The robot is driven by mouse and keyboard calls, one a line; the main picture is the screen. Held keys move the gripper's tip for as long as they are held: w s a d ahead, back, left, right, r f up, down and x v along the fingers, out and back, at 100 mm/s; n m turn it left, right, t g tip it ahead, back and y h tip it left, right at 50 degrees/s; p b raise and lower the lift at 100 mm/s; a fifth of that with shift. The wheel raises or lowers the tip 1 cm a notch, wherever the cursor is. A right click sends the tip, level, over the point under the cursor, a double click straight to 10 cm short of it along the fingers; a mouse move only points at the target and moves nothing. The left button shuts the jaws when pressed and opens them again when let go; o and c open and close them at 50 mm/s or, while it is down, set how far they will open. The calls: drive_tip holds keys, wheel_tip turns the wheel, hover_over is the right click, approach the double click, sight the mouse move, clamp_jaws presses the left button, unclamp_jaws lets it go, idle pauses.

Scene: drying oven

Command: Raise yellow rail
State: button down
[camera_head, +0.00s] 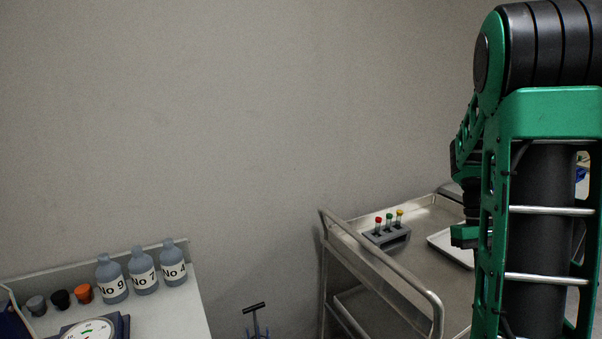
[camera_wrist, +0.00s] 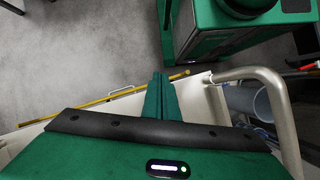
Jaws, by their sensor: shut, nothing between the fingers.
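The yellow rail (camera_wrist: 122,93) shows in the wrist view as a thin, slanted yellow bar along the edge of a pale panel. It runs from the lower left to just right of my gripper. My gripper (camera_wrist: 160,76) has its green fingers pressed together, with nothing between them. The fingers cross in front of the rail and hide a short part of it. I cannot tell whether they touch it. I cannot make out the rail in the head view, where my green and black arm fills the right side.
A metal trolley (camera_head: 428,297) carries a grey rack (camera_head: 388,237) of capped tubes and a white tray (camera_head: 452,249). Labelled bottles (camera_head: 144,272) stand on a bench at lower left. In the wrist view, a curved metal tube (camera_wrist: 272,95) is close on the right; grey floor (camera_wrist: 85,50) lies beyond.

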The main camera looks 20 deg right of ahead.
drive_tip(key=s+a+r+m+t, duration=0.1)
drive_tip(key=s+a+t, duration=0.1)
drive_tip(key=s+a, duration=0.2)
drive_tip(key=s+a+r+m+t, duration=0.2)
drive_tip(key=s+a, duration=0.1)
drive_tip(key=a, duration=0.7)
drive_tip(key=shift+s+a+r+t, duration=0.25)
drive_tip(key=shift+s+r+t, duration=0.05)
drive_tip(key=shift+s, duration=0.1)
drive_tip(key=c, duration=2.4)
unclamp_jaws()
drive_tip(key=shift+s+a, duration=0.15)
drive_tip(key=shift+a, duration=0.1)
drive_tip(key=o, duration=0.6)
drive_tip(key=shift+a, duration=0.1)
drive_tip(key=shift+c, duration=0.2)
drive_tip(key=shift+s, duration=0.1)
